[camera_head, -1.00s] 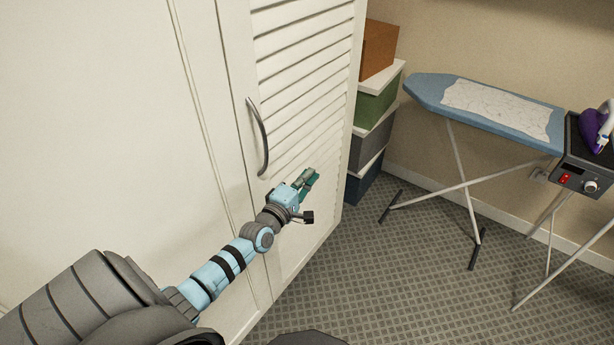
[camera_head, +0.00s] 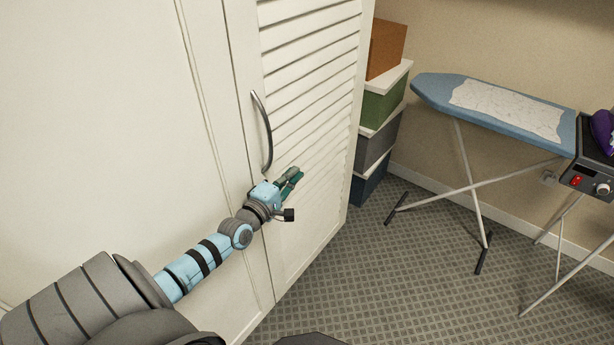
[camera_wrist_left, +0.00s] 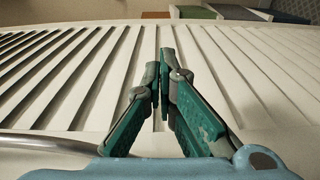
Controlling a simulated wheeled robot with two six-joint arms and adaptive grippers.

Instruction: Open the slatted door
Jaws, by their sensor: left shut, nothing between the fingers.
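The slatted door (camera_head: 310,105) is cream, with angled slats over its upper part and a flat panel below. It looks in line with the plain panel to its left, with no open gap showing. Its curved grey metal handle (camera_head: 264,130) is upright near its left edge. My left gripper (camera_head: 293,174) is shut and empty in front of the slats, just right of the handle's lower end and apart from it. In the left wrist view the fingers (camera_wrist_left: 165,62) point along the slats, and the handle (camera_wrist_left: 45,143) shows at lower left. My right gripper is not in view.
Stacked boxes (camera_head: 382,105) stand just right of the door. An ironing board (camera_head: 505,105) with crossed legs stands at right, beside a dark unit (camera_head: 595,165) with a purple iron (camera_head: 602,128). The patterned carpet (camera_head: 400,260) is clear in front of the door.

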